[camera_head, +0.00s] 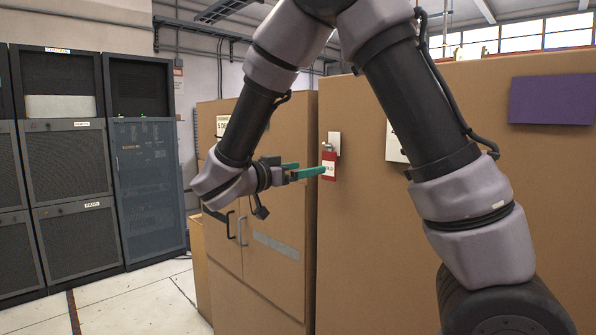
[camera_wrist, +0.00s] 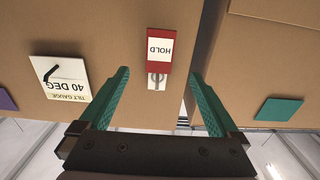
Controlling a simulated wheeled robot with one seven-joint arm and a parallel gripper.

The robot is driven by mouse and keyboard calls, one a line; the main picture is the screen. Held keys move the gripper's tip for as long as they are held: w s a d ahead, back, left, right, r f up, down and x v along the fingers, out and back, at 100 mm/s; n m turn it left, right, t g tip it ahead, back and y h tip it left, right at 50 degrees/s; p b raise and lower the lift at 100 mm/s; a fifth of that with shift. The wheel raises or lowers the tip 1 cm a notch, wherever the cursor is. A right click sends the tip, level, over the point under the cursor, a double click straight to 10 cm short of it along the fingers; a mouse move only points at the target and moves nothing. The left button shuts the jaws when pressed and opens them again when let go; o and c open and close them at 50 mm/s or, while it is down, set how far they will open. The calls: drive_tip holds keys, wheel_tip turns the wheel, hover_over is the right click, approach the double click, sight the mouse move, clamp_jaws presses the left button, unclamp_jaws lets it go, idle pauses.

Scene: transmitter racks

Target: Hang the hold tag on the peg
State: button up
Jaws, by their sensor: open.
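The hold tag (camera_head: 328,165) is red with a white label. It hangs against the tan cabinet side, just below a small white plate (camera_head: 334,141) with a metal peg. In the wrist view, which is upside down, the tag (camera_wrist: 159,50) reads HOLD and its end meets the metal peg (camera_wrist: 157,80) on the plate. The tag looks hung on the peg; the exact contact is too small to see. My gripper (camera_head: 311,169) is open with green fingers. In the wrist view my gripper (camera_wrist: 160,75) has one finger on each side of the tag and peg, with gaps to both.
A tilt gauge card (camera_wrist: 62,80) is on the same panel. A purple panel (camera_head: 552,99) is on the tan cabinet (camera_head: 480,150) at right. A tan cabinet with handles (camera_head: 262,225) stands beside my gripper. Dark racks (camera_head: 75,160) stand at left, with bare floor (camera_head: 140,300) in front.

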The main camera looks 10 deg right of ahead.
sight(328, 163)
drive_tip(key=x, duration=0.8)
drive_tip(key=shift+w+d, duration=0.2)
drive_tip(key=shift+d, duration=0.05)
drive_tip(key=c, duration=1.4)
drive_tip(key=shift+r, duration=0.1)
drive_tip(key=shift+s+a, duration=0.1)
drive_tip(key=shift+a, duration=0.1)
drive_tip(key=shift+s+a+r, duration=0.15)
drive_tip(key=shift+s+a, duration=0.25)
drive_tip(key=shift+a, duration=0.1)
